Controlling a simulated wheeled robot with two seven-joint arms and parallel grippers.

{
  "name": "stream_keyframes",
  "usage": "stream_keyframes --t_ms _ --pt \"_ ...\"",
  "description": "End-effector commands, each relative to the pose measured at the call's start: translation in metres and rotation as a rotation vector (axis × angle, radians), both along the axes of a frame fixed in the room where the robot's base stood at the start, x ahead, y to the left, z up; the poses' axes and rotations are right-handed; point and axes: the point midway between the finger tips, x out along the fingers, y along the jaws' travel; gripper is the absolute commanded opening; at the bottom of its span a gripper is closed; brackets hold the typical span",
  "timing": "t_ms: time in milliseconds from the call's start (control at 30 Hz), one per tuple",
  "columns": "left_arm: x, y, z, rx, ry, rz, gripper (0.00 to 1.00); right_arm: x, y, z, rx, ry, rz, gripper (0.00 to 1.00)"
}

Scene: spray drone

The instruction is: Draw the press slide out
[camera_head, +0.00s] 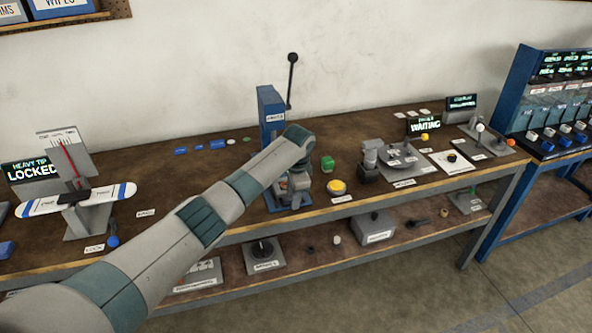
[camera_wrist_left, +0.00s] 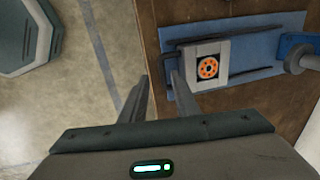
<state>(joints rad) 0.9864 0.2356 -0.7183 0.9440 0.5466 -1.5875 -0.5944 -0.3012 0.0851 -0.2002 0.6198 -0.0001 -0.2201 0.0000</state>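The press (camera_head: 271,110) is a blue column with a black lever on the bench, its blue base (camera_head: 285,201) at the bench's front edge. In the left wrist view, the grey press slide (camera_wrist_left: 203,78) carries an orange ring-shaped part (camera_wrist_left: 208,68) and sits on the blue base (camera_wrist_left: 258,55). In the head view my left arm hides much of the press front. My right gripper is out of view.
A lower shelf (camera_head: 330,255) holds several parts. The floor before the bench (camera_head: 430,290) is clear.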

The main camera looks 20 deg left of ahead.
Motion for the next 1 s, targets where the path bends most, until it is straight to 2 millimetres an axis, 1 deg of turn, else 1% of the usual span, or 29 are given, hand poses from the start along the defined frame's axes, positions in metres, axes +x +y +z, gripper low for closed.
stream_keyframes --t_ms 167,500,700,833,1000 --pt "-0.004 -0.003 0.027 -0.001 -0.004 -0.002 0.28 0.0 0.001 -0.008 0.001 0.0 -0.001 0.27" --pt "-0.016 -0.011 0.095 -0.001 -0.004 -0.002 0.28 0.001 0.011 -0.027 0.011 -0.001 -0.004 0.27" --pt "-0.022 -0.015 0.129 0.001 -0.003 -0.001 0.28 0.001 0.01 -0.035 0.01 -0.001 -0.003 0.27" --pt "-0.025 -0.018 0.143 0.0 -0.001 -0.002 0.28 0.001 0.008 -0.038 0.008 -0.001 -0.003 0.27" --pt "-0.027 -0.018 0.152 0.0 0.0 -0.001 0.28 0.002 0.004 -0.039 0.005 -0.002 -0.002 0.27"
